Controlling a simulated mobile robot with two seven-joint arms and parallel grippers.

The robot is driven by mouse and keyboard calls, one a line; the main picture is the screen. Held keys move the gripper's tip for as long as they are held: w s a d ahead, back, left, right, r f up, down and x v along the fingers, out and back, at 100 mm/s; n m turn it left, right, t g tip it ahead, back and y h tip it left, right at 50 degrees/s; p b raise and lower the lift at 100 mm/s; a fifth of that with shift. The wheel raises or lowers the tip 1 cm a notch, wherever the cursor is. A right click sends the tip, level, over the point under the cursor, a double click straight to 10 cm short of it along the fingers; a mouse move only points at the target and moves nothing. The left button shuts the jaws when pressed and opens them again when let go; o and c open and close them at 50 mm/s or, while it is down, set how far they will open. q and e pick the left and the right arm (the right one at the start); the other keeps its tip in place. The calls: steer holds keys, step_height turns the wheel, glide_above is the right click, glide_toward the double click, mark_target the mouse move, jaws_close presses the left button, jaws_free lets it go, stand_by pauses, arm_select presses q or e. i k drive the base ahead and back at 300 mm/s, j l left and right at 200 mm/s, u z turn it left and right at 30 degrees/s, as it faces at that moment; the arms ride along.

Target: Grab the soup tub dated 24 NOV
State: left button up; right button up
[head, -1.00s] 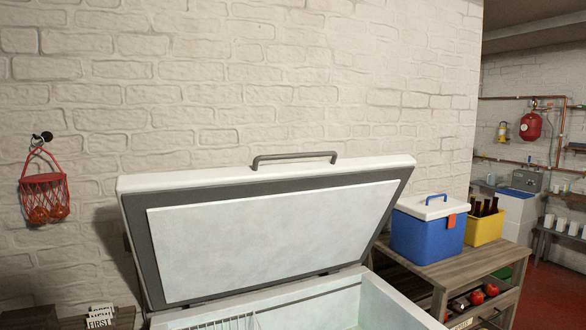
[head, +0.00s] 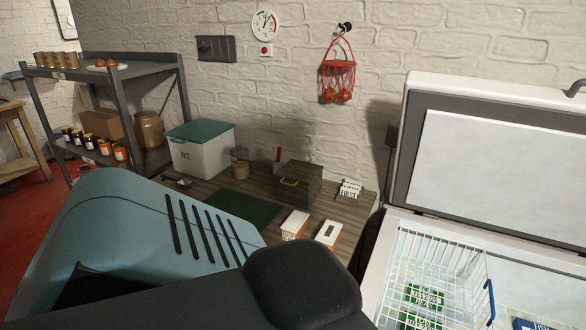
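Two small tubs with white lids and orange-brown sides stand on the wooden table: one tub (head: 295,224) on the left and another tub (head: 328,234) on the right. They look like soup tubs, but no date on them can be read from here. The right one has a dark mark on its lid. Neither of my grippers is in view. A large teal and black part of my own body fills the lower left and covers the front of the table.
The chest freezer (head: 398,225) stands open at right, with a white wire basket (head: 478,262) holding green packets (head: 426,297). On the table (head: 203,197) are a green-lidded box (head: 195,152), a dark mat (head: 235,212), a brown box (head: 298,183) and a small sign (head: 349,190).

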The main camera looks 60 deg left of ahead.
mark_target(330, 233)
steer(key=k+j+u, duration=0.1)
steer(key=u, duration=1.6)
